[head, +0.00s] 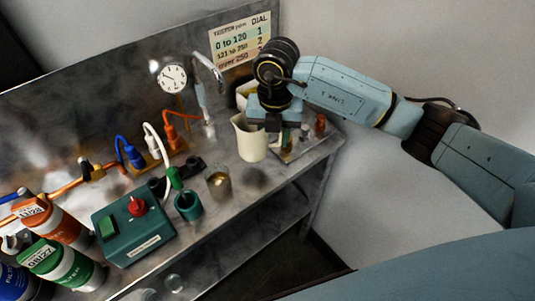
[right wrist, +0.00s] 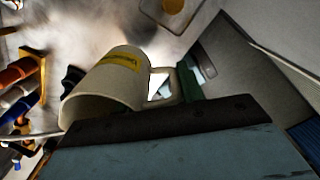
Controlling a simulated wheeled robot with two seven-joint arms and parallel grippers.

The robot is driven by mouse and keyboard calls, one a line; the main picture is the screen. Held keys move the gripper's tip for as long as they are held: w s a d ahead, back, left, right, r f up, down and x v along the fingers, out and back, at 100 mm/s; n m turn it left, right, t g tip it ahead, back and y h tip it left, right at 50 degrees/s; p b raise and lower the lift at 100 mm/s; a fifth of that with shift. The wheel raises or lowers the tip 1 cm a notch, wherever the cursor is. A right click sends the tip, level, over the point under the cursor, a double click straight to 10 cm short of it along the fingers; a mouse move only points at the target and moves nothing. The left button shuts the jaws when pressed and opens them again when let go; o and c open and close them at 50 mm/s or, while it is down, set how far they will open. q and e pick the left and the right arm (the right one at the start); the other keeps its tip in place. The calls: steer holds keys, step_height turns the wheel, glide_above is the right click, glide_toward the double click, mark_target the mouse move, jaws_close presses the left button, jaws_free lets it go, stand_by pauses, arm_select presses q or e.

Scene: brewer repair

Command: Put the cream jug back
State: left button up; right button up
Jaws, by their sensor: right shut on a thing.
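The cream jug (head: 250,140) is at the right part of the metal bench, upright or nearly so. A dark patch on the bench below it suggests that it is held a little above the surface. My right gripper (head: 272,118) is shut on the jug, at its right side. In the right wrist view the jug (right wrist: 105,88) shows a yellow label, and its handle (right wrist: 178,85) is by the jaws; the exact grip is partly hidden. My left gripper is not in view.
A tray (head: 318,143) with small items lies at the bench's right end. A cup (head: 218,183), a teal pot (head: 188,205) and a green control box (head: 133,228) stand to the left. A tap (head: 207,70) and a gauge (head: 172,77) are behind. Bare bench lies around the dark patch.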

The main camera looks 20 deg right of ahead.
steer(key=shift+f, duration=2.95)
steer(key=shift+f, duration=0.1)
steer(key=shift+f, duration=0.15)
steer(key=o, duration=1.3)
step_height(320, 180, up, 12)
steer(key=shift+r, duration=0.25)
